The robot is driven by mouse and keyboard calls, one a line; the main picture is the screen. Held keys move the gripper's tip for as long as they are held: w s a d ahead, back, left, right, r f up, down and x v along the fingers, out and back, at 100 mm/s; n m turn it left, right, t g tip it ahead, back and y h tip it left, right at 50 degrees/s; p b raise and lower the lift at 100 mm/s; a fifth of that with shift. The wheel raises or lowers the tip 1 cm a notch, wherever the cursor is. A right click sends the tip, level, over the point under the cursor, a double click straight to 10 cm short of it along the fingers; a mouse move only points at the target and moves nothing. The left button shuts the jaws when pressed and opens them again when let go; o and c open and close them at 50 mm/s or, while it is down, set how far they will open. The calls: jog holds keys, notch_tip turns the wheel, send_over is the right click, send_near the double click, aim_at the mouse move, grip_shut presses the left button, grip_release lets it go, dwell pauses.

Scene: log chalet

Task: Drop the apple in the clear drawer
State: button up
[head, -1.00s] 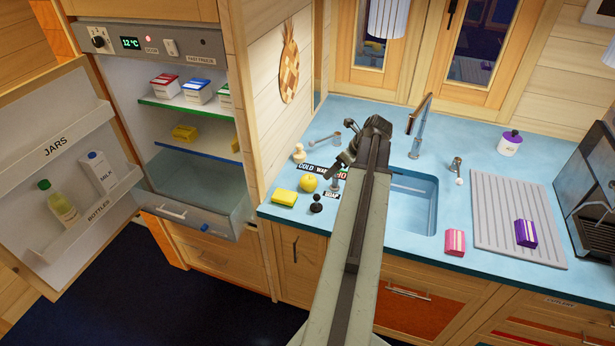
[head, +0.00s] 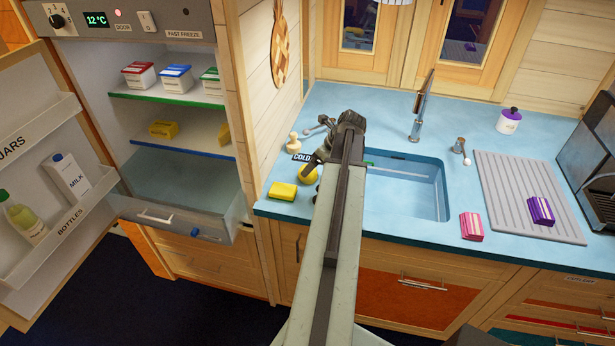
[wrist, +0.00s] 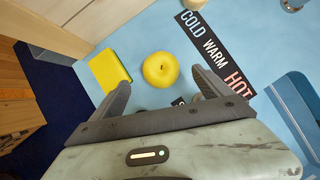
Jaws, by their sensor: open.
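The yellow apple (head: 308,174) sits on the blue counter left of the sink, partly hidden by my gripper in the head view. In the wrist view the whole apple (wrist: 160,69) shows, just ahead of the gap between my fingers. My gripper (wrist: 163,90) is open and empty, with a finger on either side of that gap. In the head view my gripper (head: 318,165) is beside the apple; whether they touch is unclear. The clear drawer (head: 226,214) is at the bottom of the open fridge, pulled out, and looks empty.
A yellow sponge (head: 283,191) lies left of the apple; it also shows in the wrist view (wrist: 109,70). A label strip (wrist: 215,50) lies right of the apple. The sink (head: 425,190) is to the right. A wooden panel (head: 262,100) separates fridge and counter.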

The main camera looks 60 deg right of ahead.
jog(key=shift+w+d+f+b, duration=0.1)
jog(key=shift+w+f+b, duration=0.05)
jog(key=shift+f+b, duration=0.4)
jog(key=shift+w+f+b, duration=0.15)
jog(key=shift+f+b, duration=0.25)
jog(key=shift+f, duration=0.1)
jog(key=shift+w+f, duration=0.15)
jog(key=shift+w, duration=0.1)
jog(key=b+x, duration=0.5)
jog(key=shift+s+f, duration=0.15)
jog(key=shift+r, duration=0.2)
jog(key=c, duration=1.8)
